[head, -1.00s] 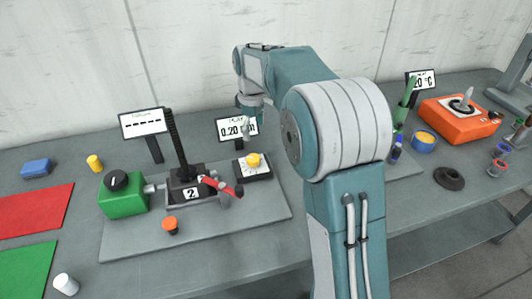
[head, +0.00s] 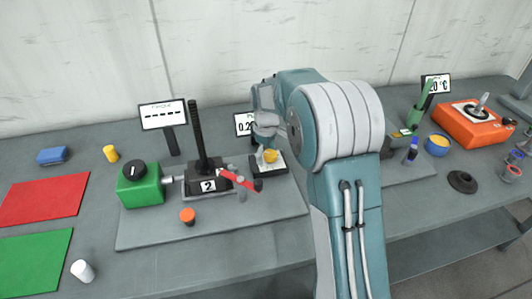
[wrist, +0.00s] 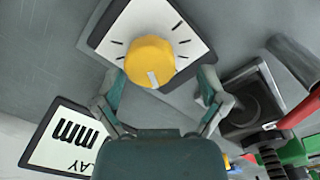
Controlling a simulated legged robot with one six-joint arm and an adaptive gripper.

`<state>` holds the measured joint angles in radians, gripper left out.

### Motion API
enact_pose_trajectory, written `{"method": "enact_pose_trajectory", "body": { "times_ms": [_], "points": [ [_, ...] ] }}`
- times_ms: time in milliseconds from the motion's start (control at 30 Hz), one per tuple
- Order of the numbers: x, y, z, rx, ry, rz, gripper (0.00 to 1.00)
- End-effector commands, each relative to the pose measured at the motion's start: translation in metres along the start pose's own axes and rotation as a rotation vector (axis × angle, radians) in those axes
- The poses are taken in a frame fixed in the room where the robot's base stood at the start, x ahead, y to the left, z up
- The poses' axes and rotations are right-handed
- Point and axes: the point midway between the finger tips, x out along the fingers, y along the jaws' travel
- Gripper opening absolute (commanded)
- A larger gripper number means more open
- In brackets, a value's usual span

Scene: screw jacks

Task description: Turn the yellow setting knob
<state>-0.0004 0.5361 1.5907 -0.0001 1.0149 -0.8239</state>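The yellow setting knob (head: 270,156) sits on a small white dial plate (head: 262,168) on the grey base. In the wrist view the round knob (wrist: 150,62) has a pale pointer mark and dark ticks around it on the white plate (wrist: 188,45). My gripper (wrist: 160,80) is open, its two fingers spread to the left and right of the knob's near side. I cannot tell whether either finger touches it. In the head view my gripper (head: 266,142) is just above the knob and partly covers the display (head: 243,124) behind it.
Left of the knob stand the screw jack (head: 205,175) with its tall black screw, a red crank handle (head: 240,179) and a green box (head: 140,187). An orange button (head: 187,216) lies in front. The dash display (head: 163,114) is behind. Red and green mats lie at far left.

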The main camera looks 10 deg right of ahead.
Motion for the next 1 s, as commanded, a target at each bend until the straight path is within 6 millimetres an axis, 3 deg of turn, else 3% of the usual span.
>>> {"method": "enact_pose_trajectory", "body": {
  "times_ms": [33,100,167,667,1000],
  "points": [
    [-0.0002,0.0015,0.0015,0.001,0.001,-0.001,0.66],
    [-0.0003,0.0028,0.0029,0.002,0.003,-0.002,0.35],
    [-0.0001,0.0030,0.0034,0.003,0.003,-0.003,0.11],
    [0.0027,0.0024,0.0038,0.009,-0.005,-0.004,0.11],
    [0.0039,0.0020,0.0043,0.151,-0.008,-0.006,0.11]
  ]
}}
